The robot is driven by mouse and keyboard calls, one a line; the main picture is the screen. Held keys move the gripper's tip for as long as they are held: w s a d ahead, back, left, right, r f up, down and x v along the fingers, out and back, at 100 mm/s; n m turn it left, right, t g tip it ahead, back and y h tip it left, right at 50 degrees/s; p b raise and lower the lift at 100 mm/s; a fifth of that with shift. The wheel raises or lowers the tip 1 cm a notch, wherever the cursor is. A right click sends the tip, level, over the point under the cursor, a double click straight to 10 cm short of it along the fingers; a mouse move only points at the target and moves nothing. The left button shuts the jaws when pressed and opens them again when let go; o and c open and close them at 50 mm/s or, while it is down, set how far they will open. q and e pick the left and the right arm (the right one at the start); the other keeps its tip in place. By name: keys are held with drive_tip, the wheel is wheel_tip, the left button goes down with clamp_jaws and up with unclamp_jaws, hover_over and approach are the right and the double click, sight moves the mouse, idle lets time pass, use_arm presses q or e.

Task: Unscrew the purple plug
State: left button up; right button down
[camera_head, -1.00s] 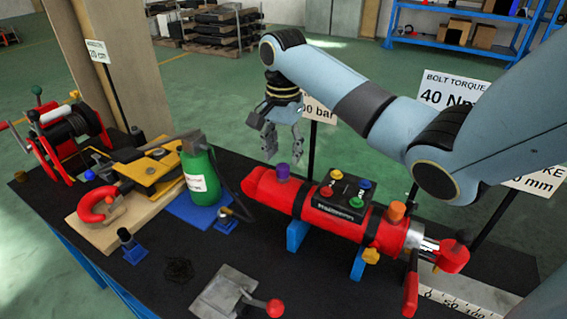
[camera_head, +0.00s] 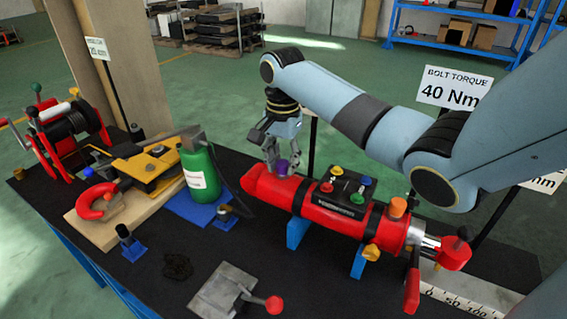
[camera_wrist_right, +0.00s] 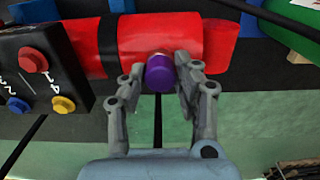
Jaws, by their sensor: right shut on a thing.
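The purple plug (camera_head: 283,167) sits on top of the red cylinder (camera_head: 262,186), near its left end. My right gripper (camera_head: 275,160) comes down from above, with its fingers around the plug. In the right wrist view, the purple plug (camera_wrist_right: 160,73) lies between the two fingertips (camera_wrist_right: 160,78), with its round top facing the camera. The fingers are shut on it from both sides. The plug appears to be still seated against the red cylinder (camera_wrist_right: 195,35). My left gripper is not in view.
A black box with coloured buttons (camera_head: 345,192) sits on the cylinder beside the plug. A green bottle (camera_head: 200,172) stands to the left. An orange plug (camera_head: 397,206) is farther right on the cylinder. Sign posts stand behind.

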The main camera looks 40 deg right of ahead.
drive_tip(key=shift+r+p, duration=0.1)
drive_tip(key=shift+p, duration=0.2)
idle(0.7)
drive_tip(key=n+p, duration=0.2)
drive_tip(key=n, duration=0.1)
drive_tip(key=shift+r, duration=0.25)
drive_tip(key=shift+n+p, duration=0.4)
drive_tip(key=shift+n, duration=0.2)
drive_tip(key=shift+w+f+n, duration=0.1)
drive_tip(key=shift+f+n, duration=0.1)
drive_tip(key=shift+n, duration=0.3)
drive_tip(key=n, duration=0.1)
drive_tip(key=n+p, duration=0.1)
drive_tip(key=shift+r+n+p, duration=0.2)
drive_tip(key=shift+n+p, duration=0.4)
drive_tip(key=shift+n, duration=0.4)
drive_tip(key=shift+f+n, duration=0.2)
drive_tip(key=shift+n, duration=0.4)
